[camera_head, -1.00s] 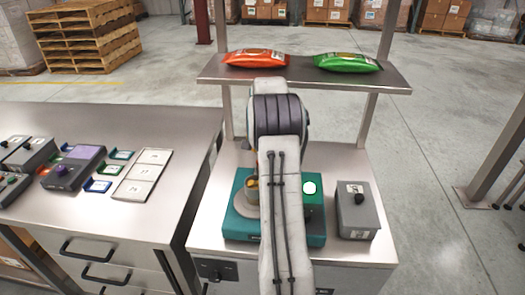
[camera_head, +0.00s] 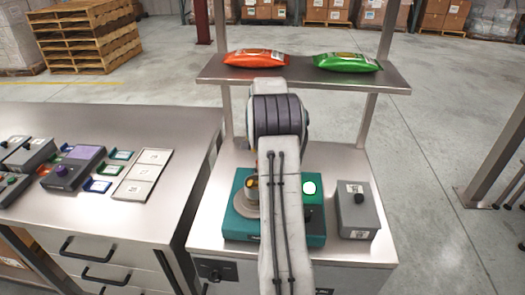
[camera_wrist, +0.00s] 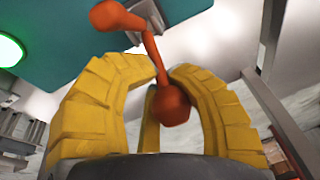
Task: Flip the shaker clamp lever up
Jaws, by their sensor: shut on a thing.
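The teal shaker (camera_head: 240,228) stands on the right-hand bench, with a round green lit button (camera_head: 309,188) on its right side. My arm covers its middle in the head view. The orange clamp lever (camera_wrist: 148,47) shows in the wrist view as a thin rod with a knob at each end. The lever's lower knob lies between the yellow fingers of my gripper (camera_wrist: 168,74), which are shut on it. The teal body (camera_wrist: 75,30) shows behind the lever.
A grey box with a black knob (camera_head: 357,212) stands right of the shaker. A shelf (camera_head: 300,75) above holds an orange bag (camera_head: 256,58) and a green bag (camera_head: 347,62). The left bench (camera_head: 185,125) carries several devices and a tray (camera_head: 124,190).

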